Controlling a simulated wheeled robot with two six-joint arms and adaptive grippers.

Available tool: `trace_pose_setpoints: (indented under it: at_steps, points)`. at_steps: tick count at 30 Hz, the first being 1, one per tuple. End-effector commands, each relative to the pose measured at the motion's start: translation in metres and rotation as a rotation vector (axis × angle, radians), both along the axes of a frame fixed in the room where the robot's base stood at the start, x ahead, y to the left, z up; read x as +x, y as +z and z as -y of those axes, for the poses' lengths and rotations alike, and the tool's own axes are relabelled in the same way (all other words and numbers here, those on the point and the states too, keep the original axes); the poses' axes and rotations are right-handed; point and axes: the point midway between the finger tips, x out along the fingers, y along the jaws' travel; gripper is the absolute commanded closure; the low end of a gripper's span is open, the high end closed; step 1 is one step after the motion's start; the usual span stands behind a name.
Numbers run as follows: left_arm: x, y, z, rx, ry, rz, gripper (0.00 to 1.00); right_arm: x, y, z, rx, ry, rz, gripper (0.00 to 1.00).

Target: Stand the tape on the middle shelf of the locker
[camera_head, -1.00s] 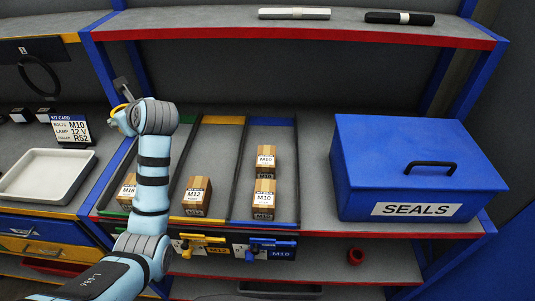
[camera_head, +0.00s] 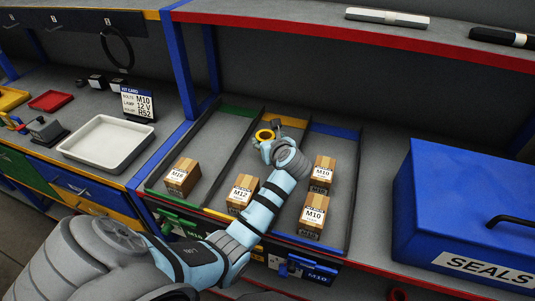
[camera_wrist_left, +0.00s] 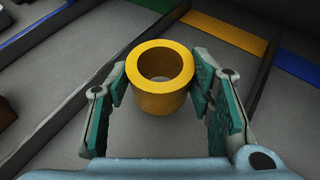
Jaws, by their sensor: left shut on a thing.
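My left gripper (camera_head: 266,138) is shut on a yellow hollow roll (camera_head: 264,135), which looks like the tape. In the left wrist view the roll (camera_wrist_left: 160,82) sits between the two green-padded fingers, its round opening facing the camera. In the head view the gripper and roll are over the back part of the divided bin tray, around its middle lane. The gap under the roll cannot be judged exactly. No locker can be made out in these frames. My right gripper is not in view.
The tray holds boxes marked M16 (camera_head: 182,177), M12 (camera_head: 242,194) and M10 (camera_head: 313,216), between dark dividers. A blue SEALS box (camera_head: 465,205) stands to the right. A red-edged shelf (camera_head: 350,38) runs above. A white tray (camera_head: 107,143) lies left, past a blue post (camera_head: 181,70).

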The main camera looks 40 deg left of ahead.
Motion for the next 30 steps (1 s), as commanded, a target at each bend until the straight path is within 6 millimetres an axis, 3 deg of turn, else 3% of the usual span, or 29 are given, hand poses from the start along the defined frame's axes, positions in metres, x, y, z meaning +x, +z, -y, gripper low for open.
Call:
trace_pose_setpoints:
  at_steps: [7, 17, 18, 21, 30]
  points:
    - [0.0, -0.043, 0.001, 0.001, -0.003, -0.001, 0.82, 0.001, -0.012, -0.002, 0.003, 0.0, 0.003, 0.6]
    - [0.0, -0.046, 0.001, 0.001, -0.001, 0.001, 0.82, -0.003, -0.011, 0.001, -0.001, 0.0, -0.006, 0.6]
    - [0.0, -0.046, 0.001, 0.001, -0.001, 0.001, 0.46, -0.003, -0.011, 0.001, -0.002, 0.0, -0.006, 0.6]
    - [0.0, -0.046, 0.001, 0.001, -0.001, 0.001, 0.32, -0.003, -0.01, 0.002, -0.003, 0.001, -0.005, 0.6]
    - [0.0, -0.045, 0.001, 0.001, -0.001, 0.001, 0.32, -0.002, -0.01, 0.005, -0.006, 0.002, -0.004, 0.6]
